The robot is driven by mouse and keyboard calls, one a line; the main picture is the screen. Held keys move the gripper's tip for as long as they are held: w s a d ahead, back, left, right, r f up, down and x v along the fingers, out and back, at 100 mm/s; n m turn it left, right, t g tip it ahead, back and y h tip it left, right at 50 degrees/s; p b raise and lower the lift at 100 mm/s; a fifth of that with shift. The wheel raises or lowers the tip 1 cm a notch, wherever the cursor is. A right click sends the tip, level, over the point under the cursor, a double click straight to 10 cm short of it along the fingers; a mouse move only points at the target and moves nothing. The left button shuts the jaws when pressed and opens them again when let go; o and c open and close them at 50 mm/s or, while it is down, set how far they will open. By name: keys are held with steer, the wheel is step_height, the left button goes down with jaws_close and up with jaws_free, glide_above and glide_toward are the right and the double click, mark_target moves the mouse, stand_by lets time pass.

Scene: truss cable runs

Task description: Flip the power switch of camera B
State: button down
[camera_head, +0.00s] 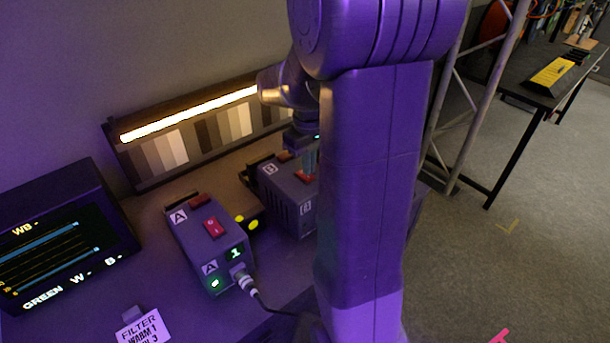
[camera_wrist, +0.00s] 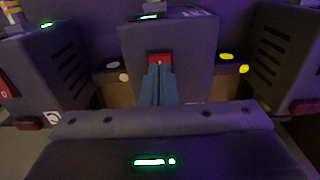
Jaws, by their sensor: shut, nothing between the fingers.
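Camera B is a grey box (camera_head: 284,200) with B labels, partly hidden behind my arm in the head view. In the wrist view it is the middle box (camera_wrist: 168,35). Its red power switch (camera_wrist: 159,58) shows just beyond my fingertips; a bit of red also shows beside them in the head view (camera_head: 305,178). My gripper (camera_head: 309,172) points down over the top of the box. Its blue-grey fingers (camera_wrist: 158,72) are shut together, empty, with the tips at the switch's near edge. I cannot tell whether they touch it or which way the rocker is tilted.
Camera A (camera_head: 208,245), with a red switch and a green 1, stands left of camera B, a cable at its front. A monitor (camera_head: 60,240), filter card (camera_head: 143,328) and lit grey-scale chart (camera_head: 180,146) stand around.

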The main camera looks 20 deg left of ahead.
steer(key=shift+f+b, duration=0.45)
steer(key=shift+f, duration=0.3)
stand_by(0.3)
step_height(320, 180, up, 7)
steer(key=p, duration=0.6)
steer(key=shift+r, duration=0.1)
stand_by(0.3)
step_height(320, 180, down, 7)
steer(key=b, duration=0.6)
steer(key=shift+r, duration=0.15)
